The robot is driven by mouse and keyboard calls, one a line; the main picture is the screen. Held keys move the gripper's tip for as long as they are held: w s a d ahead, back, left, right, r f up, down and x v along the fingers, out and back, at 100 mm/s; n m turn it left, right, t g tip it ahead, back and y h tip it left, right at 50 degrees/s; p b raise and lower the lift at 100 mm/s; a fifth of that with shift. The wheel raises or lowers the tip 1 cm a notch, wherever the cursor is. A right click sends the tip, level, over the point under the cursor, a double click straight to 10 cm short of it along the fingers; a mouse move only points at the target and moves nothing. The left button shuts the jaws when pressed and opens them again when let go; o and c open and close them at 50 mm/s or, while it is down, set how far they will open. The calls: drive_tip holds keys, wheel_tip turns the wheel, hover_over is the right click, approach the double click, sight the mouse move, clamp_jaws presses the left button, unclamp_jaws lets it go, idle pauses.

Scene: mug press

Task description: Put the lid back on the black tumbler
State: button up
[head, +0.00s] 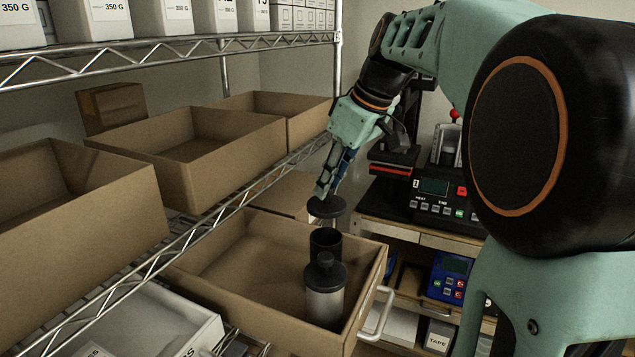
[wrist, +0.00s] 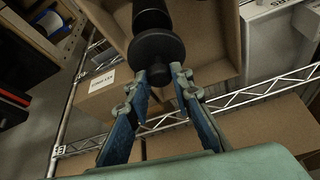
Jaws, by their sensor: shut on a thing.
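My gripper (head: 323,188) points down and is shut on the black lid (head: 327,209), a dark round disc. The lid is held above the open black tumbler (head: 325,243), with a small gap between them in the head view. The tumbler stands upright in a cardboard bin; its lower part is hidden by a second tumbler in front. In the wrist view the fingertips (wrist: 168,76) are at the near side of the lid (wrist: 156,47), and a dark cylindrical shape (wrist: 150,14) shows beyond it.
The second tumbler (head: 325,302), grey with a black knobbed lid, stands close in front in the same bin (head: 225,290). A wire shelf with open boxes (head: 190,150) runs along the left. A press machine (head: 435,190) stands behind on the right. The bin's left side is clear.

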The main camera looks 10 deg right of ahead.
sight(332, 205)
drive_tip(key=shift+f+b, duration=2.65)
drive_tip(key=shift+f, duration=0.55)
drive_tip(key=shift+f, duration=0.15)
drive_tip(key=o, duration=1.5)
drive_tip(key=shift+r+p, duration=2.85)
drive_tip(key=shift+r, duration=0.7)
drive_tip(key=shift+c, duration=0.5)
